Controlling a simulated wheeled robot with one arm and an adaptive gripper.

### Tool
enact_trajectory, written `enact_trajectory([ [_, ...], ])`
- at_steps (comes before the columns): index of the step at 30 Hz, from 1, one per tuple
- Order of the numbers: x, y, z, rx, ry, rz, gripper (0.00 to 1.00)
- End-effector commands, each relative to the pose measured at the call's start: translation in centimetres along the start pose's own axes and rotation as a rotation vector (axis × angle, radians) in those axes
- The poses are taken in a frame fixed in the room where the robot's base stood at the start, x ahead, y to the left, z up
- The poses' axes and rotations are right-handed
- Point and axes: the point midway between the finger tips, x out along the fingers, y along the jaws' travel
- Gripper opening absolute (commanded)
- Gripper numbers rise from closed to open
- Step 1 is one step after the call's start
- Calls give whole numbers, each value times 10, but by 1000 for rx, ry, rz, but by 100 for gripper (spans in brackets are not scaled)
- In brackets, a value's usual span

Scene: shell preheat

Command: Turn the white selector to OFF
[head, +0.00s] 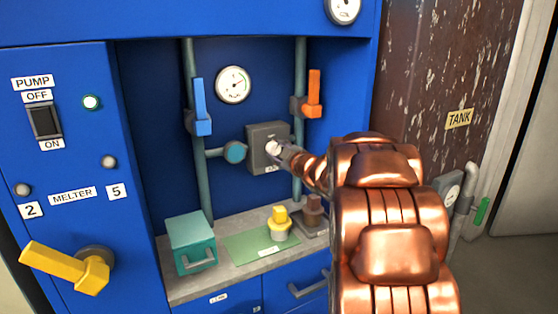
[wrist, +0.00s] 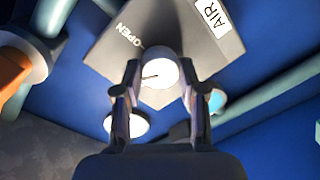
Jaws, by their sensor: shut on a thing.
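The white selector (head: 272,147) is a round knob on the front of a grey box (head: 256,134) in the blue recess. In the wrist view the selector (wrist: 158,70) has a thin dark line pointing left. The grey box there (wrist: 190,40) carries the words OPEN and AIR; I see no OFF mark on it. My gripper (head: 282,151) reaches the selector from the right. In the wrist view my gripper (wrist: 159,84) has one finger on each side of the knob and is shut on it. My fingers and arm hide part of the box.
A blue lever (head: 201,107) and an orange lever (head: 313,95) flank the box on vertical pipes. Below, a counter (head: 185,290) holds a teal box (head: 191,243), a yellow-topped piece (head: 279,222) and a brown one (head: 312,213). A yellow handle (head: 68,268) projects at lower left.

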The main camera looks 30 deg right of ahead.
Motion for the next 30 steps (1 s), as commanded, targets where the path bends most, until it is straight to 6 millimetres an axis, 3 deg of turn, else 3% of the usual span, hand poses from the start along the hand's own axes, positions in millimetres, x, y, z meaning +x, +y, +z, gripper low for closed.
enact_trajectory([
  [15,0,0,-1,-406,-26,8,6],
  [30,0,0,-2,-524,-33,8,6],
])
